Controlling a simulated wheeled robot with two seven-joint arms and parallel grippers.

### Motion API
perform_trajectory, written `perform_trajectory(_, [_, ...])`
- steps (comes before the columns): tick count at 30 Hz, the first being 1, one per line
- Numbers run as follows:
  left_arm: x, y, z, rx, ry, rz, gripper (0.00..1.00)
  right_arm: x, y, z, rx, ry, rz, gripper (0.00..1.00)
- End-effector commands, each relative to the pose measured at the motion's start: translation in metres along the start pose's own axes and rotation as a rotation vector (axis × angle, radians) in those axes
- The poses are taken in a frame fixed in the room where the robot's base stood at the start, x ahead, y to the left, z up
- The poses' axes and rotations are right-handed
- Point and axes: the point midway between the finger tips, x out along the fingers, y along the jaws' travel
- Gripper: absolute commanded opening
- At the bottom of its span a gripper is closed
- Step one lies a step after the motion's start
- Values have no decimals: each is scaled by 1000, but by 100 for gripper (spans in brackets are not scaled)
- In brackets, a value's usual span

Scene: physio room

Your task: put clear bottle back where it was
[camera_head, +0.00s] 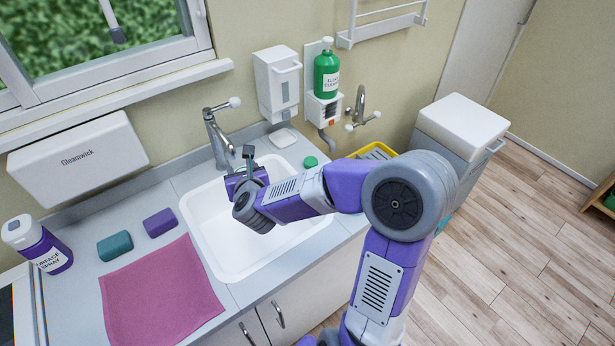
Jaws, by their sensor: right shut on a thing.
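My right gripper (246,177) is over the far left part of the white sink (229,250), just in front of the tap (216,135). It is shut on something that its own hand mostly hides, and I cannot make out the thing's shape. No clear bottle shows plainly anywhere in view. A green bottle (327,73) sits in a wall holder (323,108). My left gripper is not in view.
A teal sponge (115,246), a purple sponge (160,222) and a pink cloth (163,295) lie left of the sink. A yellow crate (378,151) and a white-lidded bin (461,127) stand at right.

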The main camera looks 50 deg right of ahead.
Motion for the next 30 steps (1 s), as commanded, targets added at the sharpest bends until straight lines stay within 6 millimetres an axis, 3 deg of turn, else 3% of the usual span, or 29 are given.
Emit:
perform_trajectory(5, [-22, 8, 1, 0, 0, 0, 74, 9, -49, 32, 32, -7, -76, 0])
perform_trajectory(9, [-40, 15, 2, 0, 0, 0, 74, 14, -104, 57, 64, -10, -152, 0])
perform_trajectory(18, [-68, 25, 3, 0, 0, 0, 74, 5, -211, 93, 121, -9, -294, 0])
perform_trajectory(21, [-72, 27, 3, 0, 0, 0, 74, 0, -232, 98, 132, -8, -321, 0])
perform_trajectory(25, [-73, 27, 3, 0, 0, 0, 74, -1, -246, 96, 139, -5, -339, 0])
perform_trajectory(30, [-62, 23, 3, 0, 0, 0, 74, 10, -249, 66, 138, 1, -343, 0])
